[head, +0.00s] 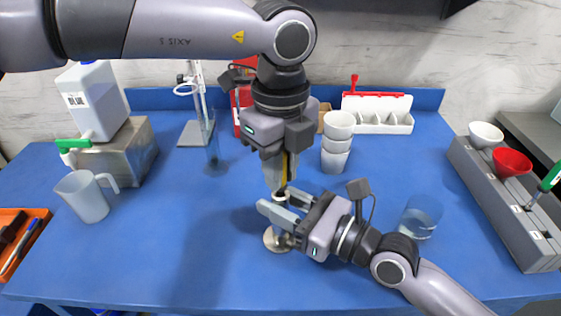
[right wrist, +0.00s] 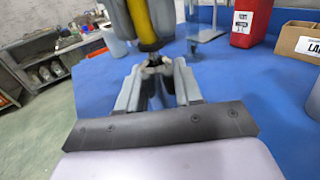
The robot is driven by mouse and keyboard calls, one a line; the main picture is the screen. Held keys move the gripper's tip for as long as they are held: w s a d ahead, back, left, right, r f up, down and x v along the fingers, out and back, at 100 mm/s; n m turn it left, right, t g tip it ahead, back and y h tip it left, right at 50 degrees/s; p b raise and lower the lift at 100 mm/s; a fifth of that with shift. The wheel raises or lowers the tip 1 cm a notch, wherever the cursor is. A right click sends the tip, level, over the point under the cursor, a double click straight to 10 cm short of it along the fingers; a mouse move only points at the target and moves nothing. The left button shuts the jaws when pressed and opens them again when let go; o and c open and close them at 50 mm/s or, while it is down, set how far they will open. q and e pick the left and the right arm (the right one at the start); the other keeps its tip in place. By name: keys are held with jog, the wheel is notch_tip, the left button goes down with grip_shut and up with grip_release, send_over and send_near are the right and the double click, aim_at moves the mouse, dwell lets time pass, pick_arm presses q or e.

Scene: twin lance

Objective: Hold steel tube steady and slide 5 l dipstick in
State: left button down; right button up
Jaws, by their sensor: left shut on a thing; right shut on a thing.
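My right gripper (head: 279,205) comes in low from the right and is shut on the steel tube (head: 279,232). The tube stands upright on a round base (head: 277,242) on the blue table; most of it is hidden by the fingers. My left gripper (head: 279,185) points straight down directly above the tube, shut on the dipstick (head: 285,166), which shows as a yellow strip between its fingers. In the right wrist view the yellow part of the dipstick (right wrist: 140,22) is above my right fingers (right wrist: 155,85). Whether the dipstick's lower end is inside the tube cannot be seen.
Stacked white cups (head: 337,142) are behind the grippers. A glass beaker (head: 420,216) is close to my right arm. A grey rack with funnels (head: 504,200) is at right. The front-left table is clear.

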pick_arm(q)
jog(key=shift+f, duration=0.75)
jog(key=c, duration=1)
grip_release()
jog(key=shift+o, duration=0.2)
jog(key=shift+r, duration=0.1)
notch_tip(320, 180, up, 12)
jog(key=shift+f, duration=0.1)
pick_arm(e)
jog(key=o, duration=1.2)
